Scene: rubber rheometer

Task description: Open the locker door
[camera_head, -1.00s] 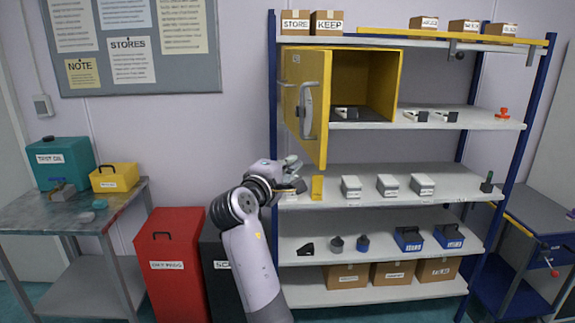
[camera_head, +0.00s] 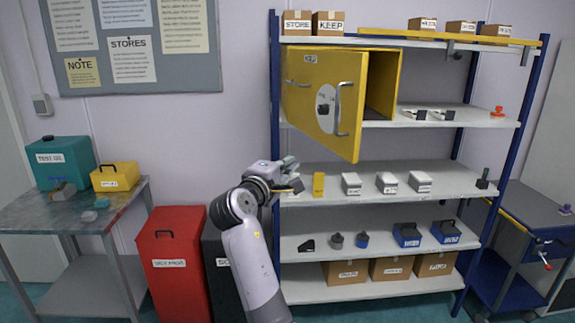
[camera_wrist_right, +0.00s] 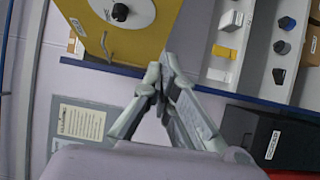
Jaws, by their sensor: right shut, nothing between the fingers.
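The yellow locker (camera_head: 382,85) stands on the upper part of the shelf rack. Its yellow door (camera_head: 310,90) is ajar, with its free right edge swung out toward me. A strip of the inside shows at the right. The door has a bar handle (camera_head: 343,108) near its free edge and a round plate with a dark knob (camera_head: 323,105). My right gripper (camera_head: 296,174) is shut and empty, below the door and apart from it, by the rack's left post. In the right wrist view, the shut fingers (camera_wrist_right: 160,78) show near the door (camera_wrist_right: 135,35). My left gripper is out of view.
The rack's middle shelf (camera_head: 450,180) holds a yellow block (camera_head: 318,184) and several grey-white boxes. Cartons stand on the top shelf (camera_head: 375,42). A red bin (camera_head: 170,260) and a side table (camera_head: 75,215) are at the left.

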